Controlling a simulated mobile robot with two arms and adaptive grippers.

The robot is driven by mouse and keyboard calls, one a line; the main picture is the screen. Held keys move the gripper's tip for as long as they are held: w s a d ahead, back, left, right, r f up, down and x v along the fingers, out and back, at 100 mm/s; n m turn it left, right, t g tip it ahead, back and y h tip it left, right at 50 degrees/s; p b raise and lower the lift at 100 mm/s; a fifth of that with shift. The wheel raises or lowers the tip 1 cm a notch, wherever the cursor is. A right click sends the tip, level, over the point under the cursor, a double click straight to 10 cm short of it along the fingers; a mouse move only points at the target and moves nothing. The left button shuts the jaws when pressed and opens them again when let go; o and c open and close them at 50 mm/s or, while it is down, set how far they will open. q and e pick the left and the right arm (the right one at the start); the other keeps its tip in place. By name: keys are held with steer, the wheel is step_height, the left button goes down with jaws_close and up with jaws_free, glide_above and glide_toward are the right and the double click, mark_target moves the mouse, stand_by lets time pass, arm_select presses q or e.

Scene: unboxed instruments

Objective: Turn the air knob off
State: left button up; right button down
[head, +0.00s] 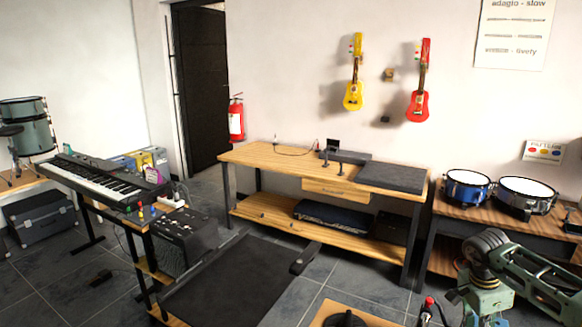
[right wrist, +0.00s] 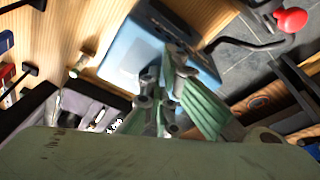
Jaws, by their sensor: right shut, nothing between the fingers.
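I cannot make out for certain which part is the air knob. A round red knob (right wrist: 291,20) on a curved dark metal lever shows at the top right of the right wrist view. A small red-topped part (head: 429,301) stands at the bottom of the head view, left of my right arm; I cannot tell whether it is the same knob. My right gripper (right wrist: 170,68) is shut and empty, in front of a pale blue box-like body (right wrist: 125,48). It is apart from the red knob, which lies to its upper right. My left gripper is not in view.
A wooden workbench (head: 265,158) stands against the back wall. Drums (head: 467,189) sit on a table (head: 510,225) at the right. A keyboard (head: 95,183) and a black mat-like panel (head: 235,280) are at the left. Grey floor (head: 300,295) shows between them.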

steer(key=p+v, duration=0.1)
steer(key=v, duration=0.1)
steer(key=d+p+v, duration=0.1)
steer(key=v, duration=0.1)
steer(key=shift+r+p, duration=0.4)
steer(key=shift+r, duration=0.05)
steer(key=shift+f, duration=0.1)
steer(key=shift+s+f+b, duration=0.1)
steer(key=shift+s+b, duration=0.2)
steer(key=shift+b, duration=0.1)
steer(key=shift+s+b, duration=0.3)
steer(key=shift+s, duration=0.05)
steer(key=f+b, duration=0.2)
steer(key=s+f+b, duration=0.1)
steer(key=f+b, duration=0.2)
steer(key=shift+d, duration=0.15)
steer(key=shift+f, duration=0.4)
steer(key=shift+s, duration=0.1)
